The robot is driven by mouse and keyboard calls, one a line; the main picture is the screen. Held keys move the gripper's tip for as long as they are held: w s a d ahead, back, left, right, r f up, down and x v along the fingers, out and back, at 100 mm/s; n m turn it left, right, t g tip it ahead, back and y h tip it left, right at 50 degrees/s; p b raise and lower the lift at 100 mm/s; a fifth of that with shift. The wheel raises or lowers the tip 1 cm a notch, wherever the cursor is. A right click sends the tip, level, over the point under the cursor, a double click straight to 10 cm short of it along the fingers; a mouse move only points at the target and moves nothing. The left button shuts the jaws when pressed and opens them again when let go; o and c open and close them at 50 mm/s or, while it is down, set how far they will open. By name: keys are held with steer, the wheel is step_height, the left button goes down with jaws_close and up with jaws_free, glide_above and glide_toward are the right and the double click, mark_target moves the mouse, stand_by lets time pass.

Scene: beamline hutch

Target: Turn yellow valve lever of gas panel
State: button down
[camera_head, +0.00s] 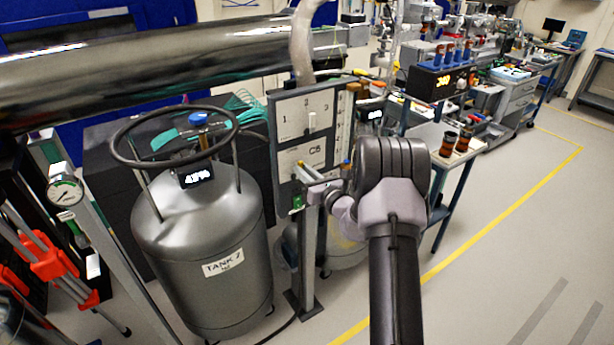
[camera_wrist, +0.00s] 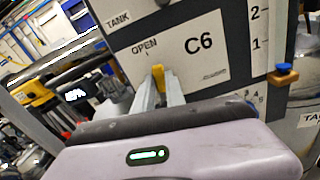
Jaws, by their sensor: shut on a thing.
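The gas panel (camera_head: 291,106) stands on a post at the centre of the head view, with white plates marked 1, 2, 3 and C6. In the wrist view its C6 plate (camera_wrist: 188,46) fills the upper middle, with the word OPEN at its left. The yellow valve lever (camera_wrist: 158,76) shows its tip between my gripper's fingers, just below OPEN. My gripper (camera_wrist: 160,88) is shut on the lever. In the head view my gripper (camera_head: 308,177) reaches the panel's lower part from the right, and the lever is mostly hidden there.
A large metal pipe (camera_head: 150,65) runs above. A blue knob (camera_wrist: 284,70) sits right of the plate. A bench cart (camera_head: 455,150) stands at right; the floor beyond is open.

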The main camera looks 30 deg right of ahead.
steer(key=shift+a+n+b, duration=0.3)
steer(key=shift+n+b, duration=0.1)
steer(key=shift+n, duration=0.3)
steer(key=c, duration=1.4)
jaws_free()
steer(key=s, duration=1.1)
steer(key=s+p, duration=0.1)
steer(key=s, duration=0.5)
steer(key=shift+s+d, duration=0.2)
steer(key=shift+d, duration=0.1)
